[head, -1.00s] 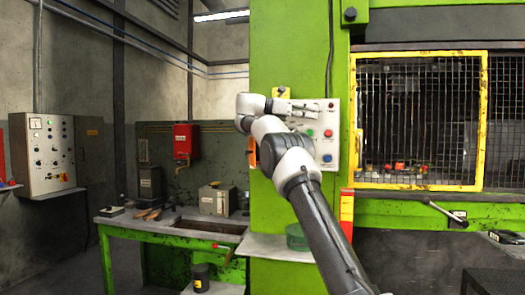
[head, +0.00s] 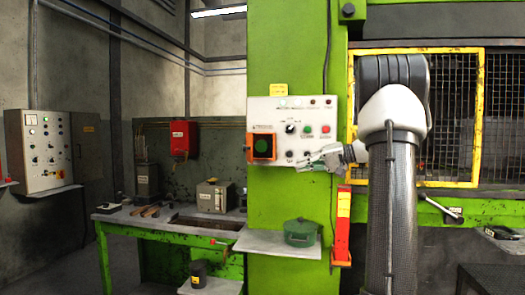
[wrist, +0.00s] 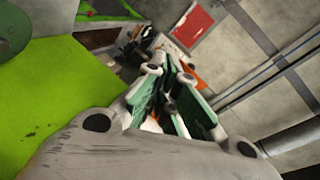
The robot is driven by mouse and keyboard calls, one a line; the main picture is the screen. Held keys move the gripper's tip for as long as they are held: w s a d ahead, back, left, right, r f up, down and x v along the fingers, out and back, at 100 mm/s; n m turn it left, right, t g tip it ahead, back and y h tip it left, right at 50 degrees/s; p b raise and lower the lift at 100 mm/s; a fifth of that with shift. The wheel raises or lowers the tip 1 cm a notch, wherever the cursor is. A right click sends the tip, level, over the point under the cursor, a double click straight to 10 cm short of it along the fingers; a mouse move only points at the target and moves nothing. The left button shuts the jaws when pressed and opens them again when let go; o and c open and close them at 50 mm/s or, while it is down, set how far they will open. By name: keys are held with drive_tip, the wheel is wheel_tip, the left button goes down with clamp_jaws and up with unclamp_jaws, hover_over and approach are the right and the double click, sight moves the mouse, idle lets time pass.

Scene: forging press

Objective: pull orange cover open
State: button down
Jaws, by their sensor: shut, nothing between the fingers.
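The orange cover (head: 265,136) is a small square on the left of the pale control panel (head: 309,118). A round green shape shows in its dark middle. From this angle I cannot tell whether the cover stands a little open. My gripper (head: 301,165) is in front of the lower right of the panel, pointing left, to the right of and below the cover and apart from it. In the wrist view my gripper's fingers (wrist: 170,105) are together and empty. Bits of orange show behind and between them there, but I cannot tell what they are.
A green lidded pot (head: 300,233) stands on a shelf (head: 262,243) below the panel. A red and yellow upright bar (head: 341,228) is right of the shelf. The yellow-framed mesh guard (head: 484,110) is behind my arm. A workbench (head: 125,216) stands at the left.

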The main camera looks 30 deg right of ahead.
sight(245, 148)
drive_tip(key=w+r+m+t, duration=0.4)
drive_tip(key=m, duration=0.1)
drive_tip(key=w+a+m, duration=0.1)
drive_tip(key=w+a, duration=0.7)
drive_tip(key=w, duration=0.1)
drive_tip(key=shift+w+a+r, duration=0.25)
drive_tip(key=shift+w+a, duration=0.05)
drive_tip(key=shift+w, duration=0.05)
drive_tip(key=shift+m, duration=0.3)
drive_tip(key=shift+a, duration=0.15)
